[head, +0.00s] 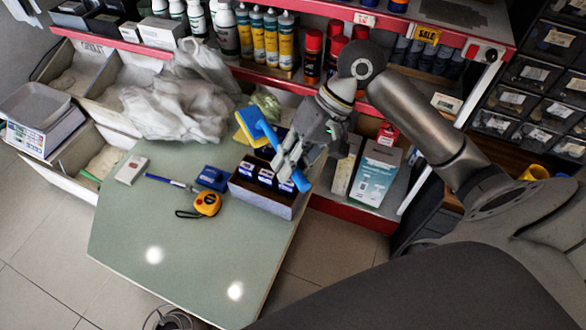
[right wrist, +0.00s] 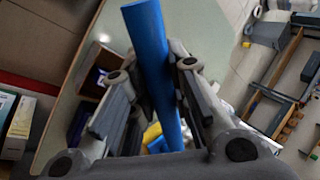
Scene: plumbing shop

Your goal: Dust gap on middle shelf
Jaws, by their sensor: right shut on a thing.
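My right gripper (head: 288,160) is shut on the blue handle of a duster (head: 301,181), above the dark box on the counter. The duster's yellow head (head: 247,127) points up and left, away from the shelves' right end. In the right wrist view the blue handle (right wrist: 152,65) runs between the fingers, with yellow showing below. A red-edged shelf (head: 405,22) at the top right has a bare stretch with a dark grey patch (head: 455,12), clear of my gripper. Whether the patch is dust, I cannot tell. My left gripper is not in view.
The green counter (head: 190,260) holds a tape measure (head: 206,204), a blue pad (head: 212,178) and a dark box (head: 262,197). Bottles (head: 270,40) and red cans (head: 313,55) crowd the shelf below. Drawers (head: 550,80) stand at right. The counter's front is clear.

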